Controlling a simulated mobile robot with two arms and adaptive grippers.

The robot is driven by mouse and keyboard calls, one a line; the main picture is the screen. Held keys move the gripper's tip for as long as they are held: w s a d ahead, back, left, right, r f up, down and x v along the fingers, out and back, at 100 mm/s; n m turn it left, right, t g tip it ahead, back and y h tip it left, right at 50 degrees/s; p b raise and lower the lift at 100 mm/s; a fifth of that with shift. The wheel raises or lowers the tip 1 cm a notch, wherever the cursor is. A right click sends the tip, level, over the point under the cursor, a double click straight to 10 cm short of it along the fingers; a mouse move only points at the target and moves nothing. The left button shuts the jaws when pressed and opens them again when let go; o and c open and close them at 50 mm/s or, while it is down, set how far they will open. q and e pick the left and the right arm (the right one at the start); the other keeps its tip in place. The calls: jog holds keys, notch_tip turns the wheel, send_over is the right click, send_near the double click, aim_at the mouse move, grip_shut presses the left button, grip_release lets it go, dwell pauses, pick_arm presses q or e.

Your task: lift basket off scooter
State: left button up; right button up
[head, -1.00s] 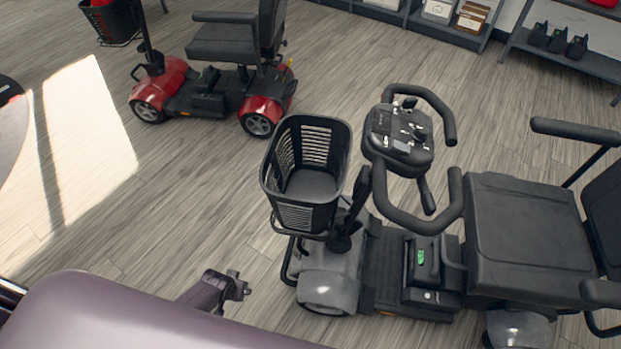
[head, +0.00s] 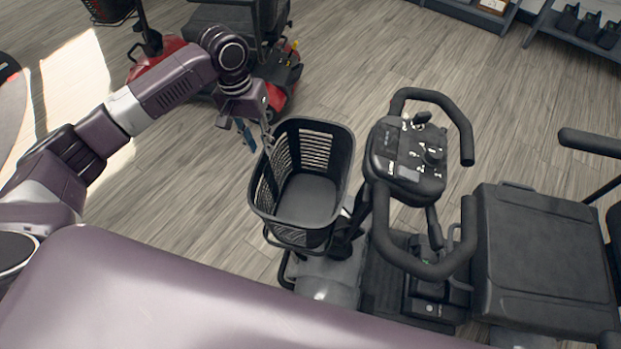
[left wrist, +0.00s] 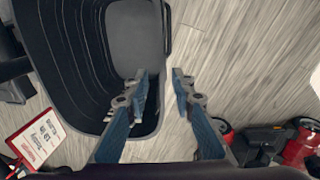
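A black slatted basket (head: 312,203) sits upright and looks empty at the front of a grey mobility scooter (head: 330,282). My left gripper (head: 256,133) is at the basket's upper-left rim in the head view. In the left wrist view, the left gripper (left wrist: 160,75) is open, its two blue fingers apart. One finger overlaps the basket (left wrist: 75,60) interior and the other is outside, with the rim between them in the picture. I cannot tell whether the fingers reach below the rim or touch it. My right gripper is not in view.
The scooter's handlebar console (head: 405,160) and black seat (head: 540,250) stand right of the basket. A red scooter (head: 290,85) is behind my left arm. Shelves (head: 470,12) line the back. A red-and-white tag (left wrist: 32,142) shows in the wrist view. Floor behind the basket is clear.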

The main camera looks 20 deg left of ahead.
aim_at(262, 157)
pick_arm(q)
jog(key=f, duration=0.2)
jog(key=s+f, duration=0.1)
jog(key=f, duration=0.1)
jog(key=shift+d+f, duration=0.2)
jog(key=shift+f, duration=0.1)
notch_tip(262, 157, down, 2)
jog(key=shift+w+d+f, duration=0.1)
jog(key=shift+w+d, duration=0.05)
jog(key=shift+f, duration=0.2)
jog(key=shift+c, duration=0.4)
jog(key=c, duration=0.5)
grip_shut()
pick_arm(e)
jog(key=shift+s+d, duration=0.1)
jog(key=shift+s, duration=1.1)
